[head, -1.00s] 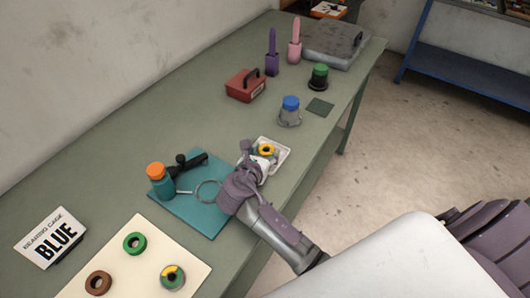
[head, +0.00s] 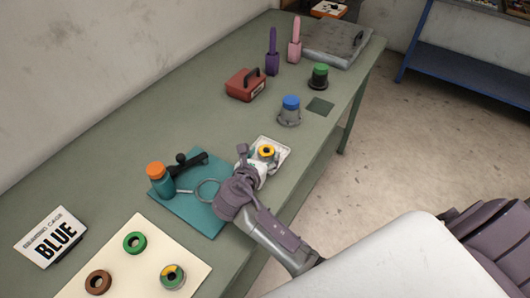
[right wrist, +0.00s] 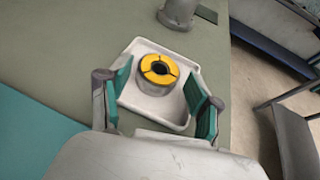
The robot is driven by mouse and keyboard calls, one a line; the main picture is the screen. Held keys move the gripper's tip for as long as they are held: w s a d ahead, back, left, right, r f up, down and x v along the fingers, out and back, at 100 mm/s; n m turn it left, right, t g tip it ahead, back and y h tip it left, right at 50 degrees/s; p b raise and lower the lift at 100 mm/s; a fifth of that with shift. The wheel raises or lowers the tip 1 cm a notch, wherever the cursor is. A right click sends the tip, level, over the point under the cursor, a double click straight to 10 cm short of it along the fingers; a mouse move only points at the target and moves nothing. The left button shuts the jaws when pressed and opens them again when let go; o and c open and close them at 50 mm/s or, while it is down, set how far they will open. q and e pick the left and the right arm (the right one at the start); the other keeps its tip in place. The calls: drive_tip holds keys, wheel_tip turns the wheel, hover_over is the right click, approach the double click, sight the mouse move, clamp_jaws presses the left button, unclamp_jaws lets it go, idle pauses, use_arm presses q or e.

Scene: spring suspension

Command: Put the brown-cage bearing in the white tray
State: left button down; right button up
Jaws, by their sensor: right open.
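A brown ring-shaped bearing (head: 98,282) lies on the cream mat (head: 143,236) at the lower left of the head view. The white tray (head: 285,159) is on the table's near side and holds a grey bearing with a yellow top (head: 266,151). In the right wrist view this yellow-topped bearing (right wrist: 158,68) sits inside the tray (right wrist: 133,52), toward its far side. My right gripper (right wrist: 158,90) is open, with its teal-padded fingers on either side of the tray's near part. The bearing sits beyond and between them, apparently untouched. My left gripper is not in view.
A green ring (head: 135,242) and a yellow-and-green part (head: 172,276) share the cream mat. A teal mat (head: 205,215) holds an orange-capped bottle (head: 160,180) and a magnifier. A blue-topped part (head: 290,110) stands behind the tray. A sign reads "BEARING CAGE BLUE" (head: 52,238).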

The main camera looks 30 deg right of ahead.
drive_tip(key=v, duration=1)
drive_tip(key=shift+a, duration=0.1)
